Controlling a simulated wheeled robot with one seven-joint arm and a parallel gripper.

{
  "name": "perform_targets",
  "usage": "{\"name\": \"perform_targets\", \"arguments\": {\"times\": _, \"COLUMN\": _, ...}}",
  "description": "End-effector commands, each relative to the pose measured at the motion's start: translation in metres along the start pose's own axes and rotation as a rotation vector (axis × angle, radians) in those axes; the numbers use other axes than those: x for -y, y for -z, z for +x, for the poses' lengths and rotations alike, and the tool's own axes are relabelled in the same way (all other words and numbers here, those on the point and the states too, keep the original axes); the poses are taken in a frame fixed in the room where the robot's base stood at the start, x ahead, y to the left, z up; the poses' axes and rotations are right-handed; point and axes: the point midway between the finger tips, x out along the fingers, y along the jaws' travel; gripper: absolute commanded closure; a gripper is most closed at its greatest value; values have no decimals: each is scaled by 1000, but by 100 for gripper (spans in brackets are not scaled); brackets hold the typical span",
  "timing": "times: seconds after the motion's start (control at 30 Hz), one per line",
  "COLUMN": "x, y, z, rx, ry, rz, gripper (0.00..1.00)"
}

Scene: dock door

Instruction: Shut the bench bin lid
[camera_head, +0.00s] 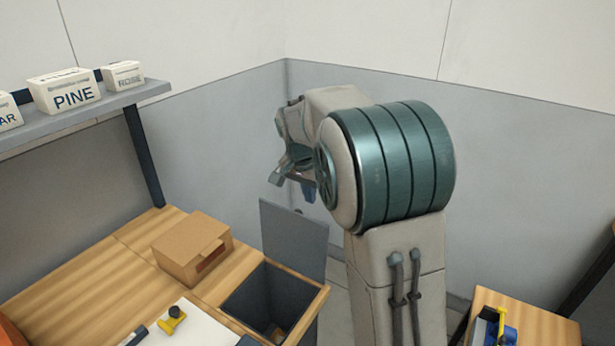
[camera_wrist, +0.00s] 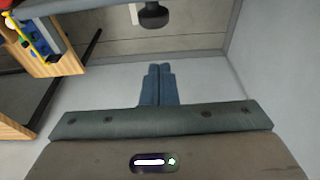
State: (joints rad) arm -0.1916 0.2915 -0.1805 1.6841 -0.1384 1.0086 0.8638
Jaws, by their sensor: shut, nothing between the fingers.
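The bench bin (camera_head: 235,303) is a dark box set into the wooden bench, open at the top, with something brownish at its bottom. Its grey lid (camera_head: 293,238) stands upright along the bin's far edge. My gripper (camera_head: 308,192) is up behind and above the lid, partly hidden by my own arm. In the wrist view my gripper (camera_wrist: 159,70) shows its two blue fingers together with nothing between them. No contact between the fingers and the lid shows.
A cardboard box (camera_head: 190,252) sits on the bench (camera_head: 75,268) left of the bin. A yellow and black item (camera_head: 172,320) lies near it. A shelf (camera_head: 60,122) holds labelled tubs. Another wooden surface (camera_head: 540,327) with coloured items stands at right. Walls close off the corner.

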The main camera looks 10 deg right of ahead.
Motion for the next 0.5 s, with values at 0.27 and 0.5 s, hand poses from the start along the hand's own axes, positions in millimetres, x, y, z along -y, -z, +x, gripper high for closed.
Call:
{"name": "perform_targets", "arguments": {"times": 0.27, "x": 1, "y": -30, "z": -2, "rx": 0, "ry": 2, "rz": -4, "gripper": 100}}
{"name": "perform_targets", "arguments": {"times": 0.5, "x": 0, "y": -38, "z": -3, "rx": 0, "ry": 1, "rz": 0, "gripper": 100}}
